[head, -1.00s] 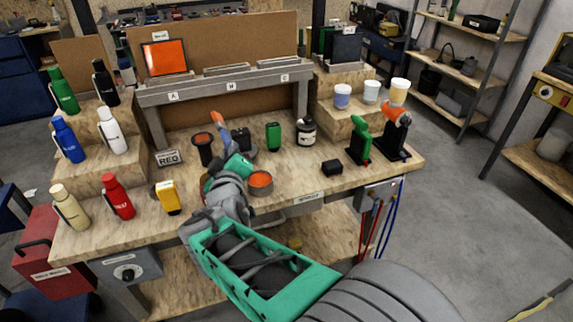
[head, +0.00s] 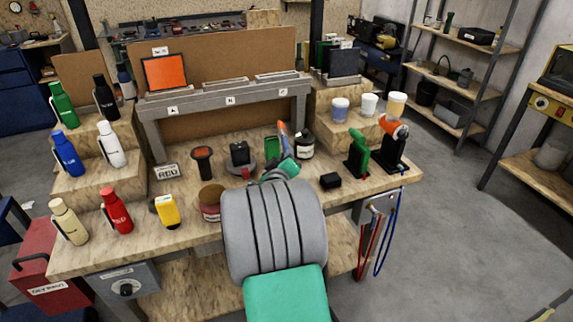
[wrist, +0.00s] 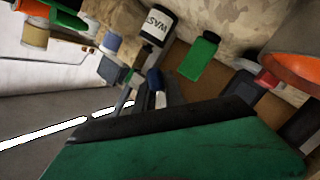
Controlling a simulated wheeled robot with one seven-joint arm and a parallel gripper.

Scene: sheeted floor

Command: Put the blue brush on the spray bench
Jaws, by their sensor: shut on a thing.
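The blue brush (head: 284,139) has a blue handle and an orange end; it stands up from my gripper, above the back middle of the wooden bench (head: 402,176). My gripper (head: 282,163) is shut on the brush, and my grey wrist and green arm link hide its lower part in the head view. In the wrist view the green gripper body fills the bottom, and a small dark blue piece (wrist: 154,80) shows just past it; I cannot tell if this is the brush. I see no readable label naming the spray bench.
Bottles stand left; cups (head: 369,104) sit on a step at right.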

